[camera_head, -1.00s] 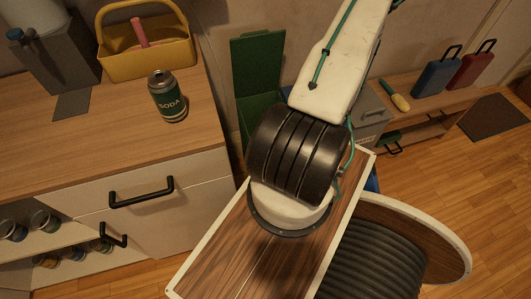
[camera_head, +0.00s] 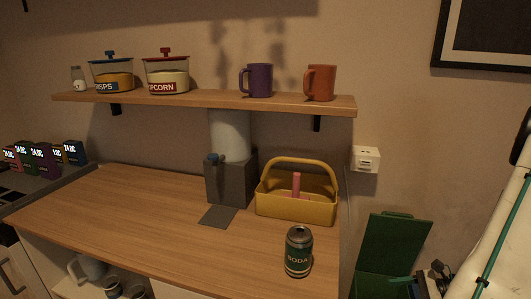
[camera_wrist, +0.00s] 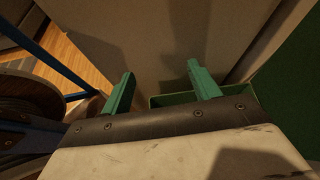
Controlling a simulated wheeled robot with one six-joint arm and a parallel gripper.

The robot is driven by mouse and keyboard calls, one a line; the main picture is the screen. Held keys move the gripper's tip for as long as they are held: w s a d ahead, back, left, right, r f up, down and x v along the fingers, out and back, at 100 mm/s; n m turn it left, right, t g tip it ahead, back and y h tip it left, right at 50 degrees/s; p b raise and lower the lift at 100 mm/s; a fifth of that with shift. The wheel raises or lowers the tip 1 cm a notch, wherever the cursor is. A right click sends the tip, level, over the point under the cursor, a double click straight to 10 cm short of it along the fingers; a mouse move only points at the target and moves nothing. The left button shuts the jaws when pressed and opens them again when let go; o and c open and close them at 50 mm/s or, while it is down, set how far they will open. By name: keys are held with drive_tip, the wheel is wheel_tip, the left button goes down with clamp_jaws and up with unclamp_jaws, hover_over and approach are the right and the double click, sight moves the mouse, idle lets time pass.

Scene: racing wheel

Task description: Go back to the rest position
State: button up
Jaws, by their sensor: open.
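My gripper (camera_wrist: 160,90) shows in the wrist view with its two green fingers well apart and nothing between them. It faces a plain pale surface, with a green box edge (camera_wrist: 175,98) just behind the fingers. In the head view part of my white arm stands at the right edge, and a small part of what looks like the gripper shows low beside the green bin (camera_head: 395,245). No object is held.
A soda can (camera_head: 298,252) stands upright at the front right of the wooden counter (camera_head: 130,220). Behind it are a yellow caddy (camera_head: 285,208) and a grey dispenser (camera_head: 230,178). A shelf (camera_head: 210,101) above holds two jars, a purple mug (camera_head: 259,80) and an orange mug (camera_head: 320,83).

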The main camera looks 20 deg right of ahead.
drive_tip(key=w+a+r+n+g+h, duration=0.1)
drive_tip(key=a+r+n+g, duration=0.4)
drive_tip(key=a+r+n, duration=0.4)
drive_tip(key=w+a+r+n+g+h, duration=0.1)
drive_tip(key=a+r+n+g, duration=0.45)
drive_tip(key=r, duration=0.55)
drive_tip(key=s+a+r+n+t+h, duration=0.1)
drive_tip(key=s+a+r+n+h, duration=0.2)
drive_tip(key=a+r+n, duration=0.2)
drive_tip(key=s+a+r+n+t+h, duration=0.2)
drive_tip(key=a+r+n, duration=0.4)
drive_tip(key=a+r, duration=0.3)
drive_tip(key=shift+s+a+h, duration=0.6)
drive_tip(key=shift+a+h, duration=0.5)
drive_tip(key=shift+a, duration=0.1)
